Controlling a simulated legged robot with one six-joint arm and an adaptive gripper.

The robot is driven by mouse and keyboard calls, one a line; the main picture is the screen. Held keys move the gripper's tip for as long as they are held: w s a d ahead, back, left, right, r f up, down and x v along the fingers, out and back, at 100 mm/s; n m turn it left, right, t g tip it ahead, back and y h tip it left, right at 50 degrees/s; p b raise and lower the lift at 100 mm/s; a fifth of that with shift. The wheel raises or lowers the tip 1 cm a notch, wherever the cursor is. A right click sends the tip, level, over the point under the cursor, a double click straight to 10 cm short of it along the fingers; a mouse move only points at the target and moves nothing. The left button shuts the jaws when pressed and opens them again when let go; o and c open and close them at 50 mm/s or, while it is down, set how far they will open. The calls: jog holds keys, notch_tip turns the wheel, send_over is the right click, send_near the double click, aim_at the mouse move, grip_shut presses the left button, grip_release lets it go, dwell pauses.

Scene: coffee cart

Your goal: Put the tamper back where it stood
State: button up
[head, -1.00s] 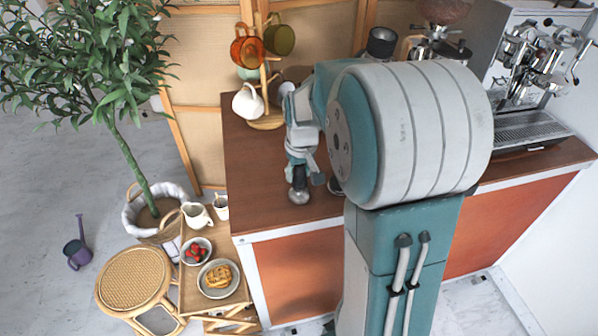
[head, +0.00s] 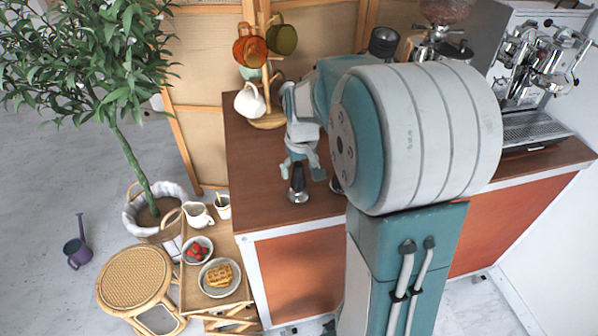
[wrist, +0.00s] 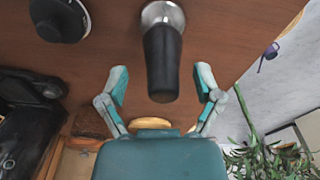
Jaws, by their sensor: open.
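The tamper (head: 298,193), with a black handle and a silver base, stands upright on the brown wooden counter (head: 262,190) near its front left edge. In the wrist view the tamper (wrist: 162,50) shows its silver base at the top and its dark handle pointing toward me. My gripper (head: 302,172) is open above the counter, its fingers spread on either side of the handle's top. In the wrist view my gripper (wrist: 162,83) shows clear gaps between both fingers and the handle, so it holds nothing.
A round black-topped item (wrist: 60,18) lies close to the tamper. A mug tree with a white mug (head: 249,100) stands behind. The espresso machine (head: 540,60) is at the right. A low tray table (head: 190,285) and a plant (head: 115,140) stand left of the counter.

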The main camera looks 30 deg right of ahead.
aim_at(302, 177)
jog(key=r, duration=0.6)
jog(key=s+r, duration=0.1)
jog(key=r, duration=0.2)
jog(key=shift+s+r, duration=0.1)
jog(key=shift+r, duration=0.25)
jog(key=s+a+t, duration=0.2)
jog(key=s+a, duration=0.4)
jog(key=s, duration=0.3)
jog(key=s+a+t, duration=0.2)
jog(key=s+a, duration=0.4)
jog(key=s, duration=0.3)
jog(key=shift+a+r+n, duration=0.25)
jog(key=shift+r+n, duration=0.15)
jog(key=shift+r, duration=0.05)
